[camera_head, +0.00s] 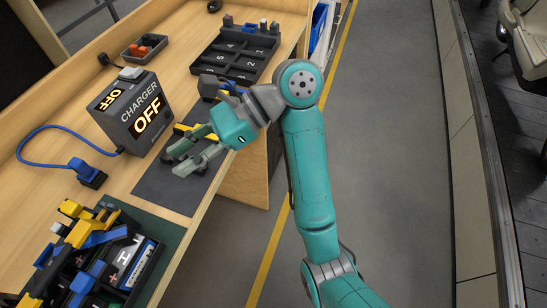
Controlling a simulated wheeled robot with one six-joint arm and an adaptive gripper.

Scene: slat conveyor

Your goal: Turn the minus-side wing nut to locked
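My gripper (171,163) is at the end of the teal arm, above the dark grey mat (158,190) on the bench. Its two grey-green fingers are apart, with a gap between them, and I see nothing held there. A black battery-like unit (149,266) with white markings sits at the lower left, among blue and yellow parts (78,236). My gripper is to the upper right of it and apart from it. I cannot make out a minus-side wing nut or its setting. A yellow part (181,130) lies partly hidden behind the fingers.
A black charger (133,111) reading OFF stands left of my gripper. Its blue cable runs to a blue plug (90,174). A numbered black tray (236,54) and a small bin (144,47) are farther back. Open floor lies right of the bench edge.

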